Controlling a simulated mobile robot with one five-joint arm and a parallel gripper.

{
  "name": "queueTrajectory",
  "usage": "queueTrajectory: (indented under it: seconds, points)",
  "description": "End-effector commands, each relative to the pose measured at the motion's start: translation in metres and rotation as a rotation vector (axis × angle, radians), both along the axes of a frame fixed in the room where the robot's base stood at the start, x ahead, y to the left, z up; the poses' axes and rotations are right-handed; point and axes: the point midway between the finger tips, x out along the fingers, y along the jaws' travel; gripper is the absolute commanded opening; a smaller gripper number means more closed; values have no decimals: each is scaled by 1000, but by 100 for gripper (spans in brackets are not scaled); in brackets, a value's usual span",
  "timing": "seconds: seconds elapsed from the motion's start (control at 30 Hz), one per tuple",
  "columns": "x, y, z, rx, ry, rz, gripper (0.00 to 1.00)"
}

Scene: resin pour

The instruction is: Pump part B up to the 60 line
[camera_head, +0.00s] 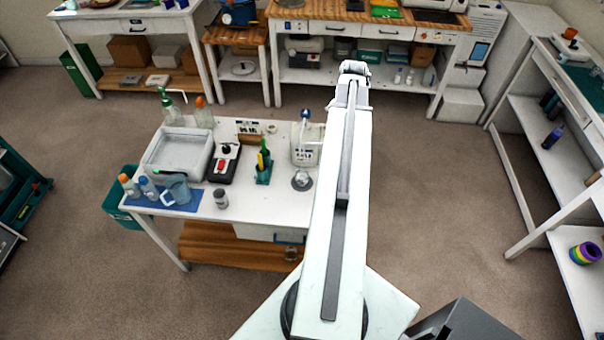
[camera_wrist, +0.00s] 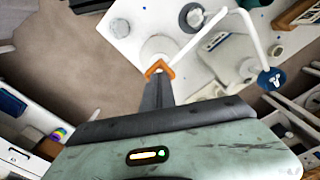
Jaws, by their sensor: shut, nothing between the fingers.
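A white jug (camera_head: 305,152) with a blue pump top (camera_head: 306,115) stands near the table's right side. In the wrist view the jug (camera_wrist: 222,55) shows from above, with a blue pump head (camera_wrist: 271,78) and a curved white tube (camera_wrist: 243,20). A small round pale vessel (camera_head: 302,180) stands in front of the jug; it also shows in the wrist view (camera_wrist: 158,46). I cannot read any 60 line or fill level. My gripper (camera_wrist: 158,68) is shut and empty; its orange fingertips overlap the vessel's near edge in that view, apart from the pump head. Contact cannot be told.
The white table (camera_head: 240,208) also holds a grey tray (camera_head: 180,152), a black device with a red knob (camera_head: 223,163), a green tool stand (camera_head: 263,172), a blue-grey pitcher (camera_head: 177,188) and several bottles. Floor to the right is clear; a shelf bench (camera_head: 545,130) stands beyond.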

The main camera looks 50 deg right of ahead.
Motion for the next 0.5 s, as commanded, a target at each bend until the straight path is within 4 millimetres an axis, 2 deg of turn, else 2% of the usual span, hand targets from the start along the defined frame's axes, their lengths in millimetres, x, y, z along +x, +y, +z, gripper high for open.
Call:
queueTrajectory:
  seconds: [0.3,0.5]
  points:
    - [0,0,-9,0,0,0,0]
    - [0,0,-5,0,0,0,0]
